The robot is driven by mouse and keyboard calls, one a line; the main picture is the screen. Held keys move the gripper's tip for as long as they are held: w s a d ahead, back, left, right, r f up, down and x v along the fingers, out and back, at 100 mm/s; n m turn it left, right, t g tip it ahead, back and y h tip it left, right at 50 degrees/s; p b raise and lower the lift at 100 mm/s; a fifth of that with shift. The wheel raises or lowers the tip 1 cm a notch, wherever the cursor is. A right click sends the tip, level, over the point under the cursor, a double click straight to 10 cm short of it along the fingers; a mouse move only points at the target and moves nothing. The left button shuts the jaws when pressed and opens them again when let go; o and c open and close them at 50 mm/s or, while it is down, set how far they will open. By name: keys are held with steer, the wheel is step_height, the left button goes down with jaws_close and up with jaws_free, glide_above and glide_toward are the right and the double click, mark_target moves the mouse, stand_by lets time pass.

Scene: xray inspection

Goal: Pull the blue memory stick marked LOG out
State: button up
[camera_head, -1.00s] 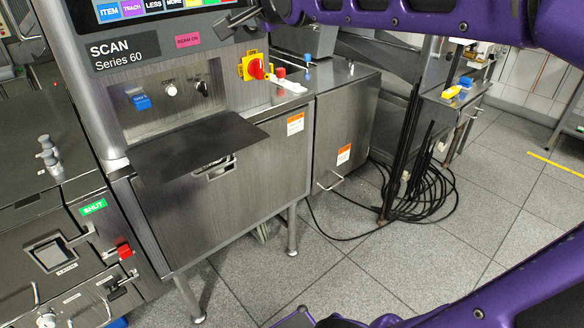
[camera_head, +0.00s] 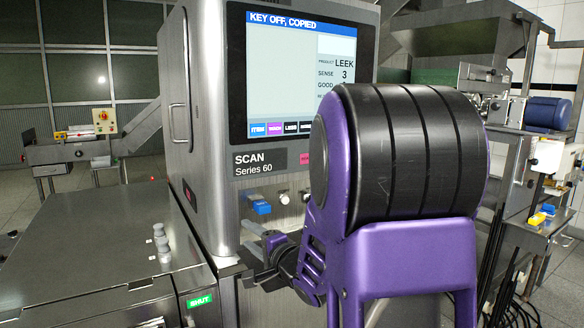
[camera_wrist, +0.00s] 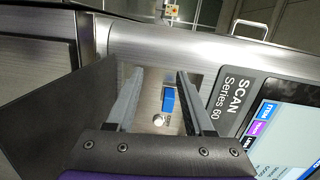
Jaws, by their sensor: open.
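The blue memory stick (camera_head: 262,207) sits at the recessed front panel of the SCAN Series 60 machine, below the screen. It also shows in the wrist view (camera_wrist: 169,100), between my fingers' lines and beyond their tips. Its LOG marking is too small to read. My gripper (camera_head: 250,238) is open and empty, in front of the panel, a little below the stick. In the wrist view my gripper's two fingers (camera_wrist: 159,74) stand apart on either side of the stick, with no visible touch. My purple arm hides the panel's right part in the head view.
A silver knob (camera_wrist: 158,120) sits beside the stick. A dark flat shelf (camera_wrist: 50,118) lies along the left in the wrist view. The screen (camera_head: 290,80) reads KEY OFF, COPIED. A steel cabinet (camera_head: 95,240) stands at the left.

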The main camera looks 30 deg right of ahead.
steer(key=m+h, duration=0.2)
glide_toward(266, 211)
steer(key=shift+w+d+f+t, duration=0.2)
steer(key=shift+w+d+f, duration=0.15)
steer(key=shift+f, duration=0.2)
steer(key=shift+w+d+f+t, duration=0.25)
steer(key=shift+d+f, duration=0.15)
steer(key=shift+f, duration=0.1)
steer(key=w, duration=0.1)
steer(key=w+a, duration=0.1)
steer(key=w, duration=0.1)
steer(key=w+a+r+b, duration=0.1)
steer(key=w, duration=0.1)
steer(key=shift+r, duration=0.1)
steer(key=shift+w+p, duration=0.35)
steer(key=shift+w, duration=1.45)
